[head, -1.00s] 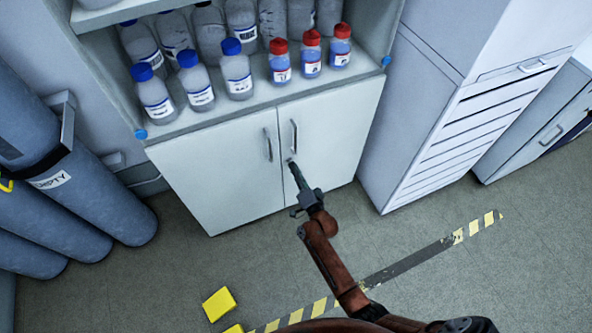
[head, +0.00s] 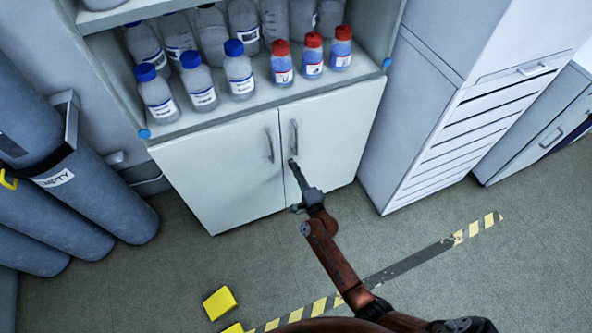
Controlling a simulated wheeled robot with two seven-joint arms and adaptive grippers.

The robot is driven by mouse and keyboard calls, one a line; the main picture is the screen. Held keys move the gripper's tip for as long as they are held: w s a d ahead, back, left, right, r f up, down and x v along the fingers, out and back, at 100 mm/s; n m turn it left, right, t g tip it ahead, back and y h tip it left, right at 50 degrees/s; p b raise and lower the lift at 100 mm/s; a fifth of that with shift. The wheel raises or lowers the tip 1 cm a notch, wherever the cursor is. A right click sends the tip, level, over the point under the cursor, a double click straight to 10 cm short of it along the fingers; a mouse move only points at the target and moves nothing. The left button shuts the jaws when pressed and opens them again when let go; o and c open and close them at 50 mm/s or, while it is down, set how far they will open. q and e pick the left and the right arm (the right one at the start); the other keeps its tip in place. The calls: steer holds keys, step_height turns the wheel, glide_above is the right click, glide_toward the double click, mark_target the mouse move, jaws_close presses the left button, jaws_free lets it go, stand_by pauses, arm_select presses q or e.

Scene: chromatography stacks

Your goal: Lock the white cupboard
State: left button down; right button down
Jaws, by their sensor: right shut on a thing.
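The white cupboard (head: 225,180) stands against the wall, and both its doors look closed. Each door has a vertical bar handle by the middle seam: the left handle (head: 269,145) and the right handle (head: 294,137). My right gripper (head: 293,164) reaches up from below to the right door, just beneath its handle. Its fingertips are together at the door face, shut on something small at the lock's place. The gripper hides that thing, so I cannot tell a key or its angle. My left gripper is out of view.
Bottles with blue caps (head: 203,88) and red caps (head: 312,58) stand on the open shelf above the doors. Grey gas cylinders (head: 75,205) stand at left. A drawer unit (head: 425,140) stands at right. A yellow block (head: 219,303) lies on the floor.

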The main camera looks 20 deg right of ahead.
stand_by(0.3)
steer(key=c, duration=2.1)
jaws_free()
steer(key=s, duration=1.2)
steer(key=shift+d, duration=0.2)
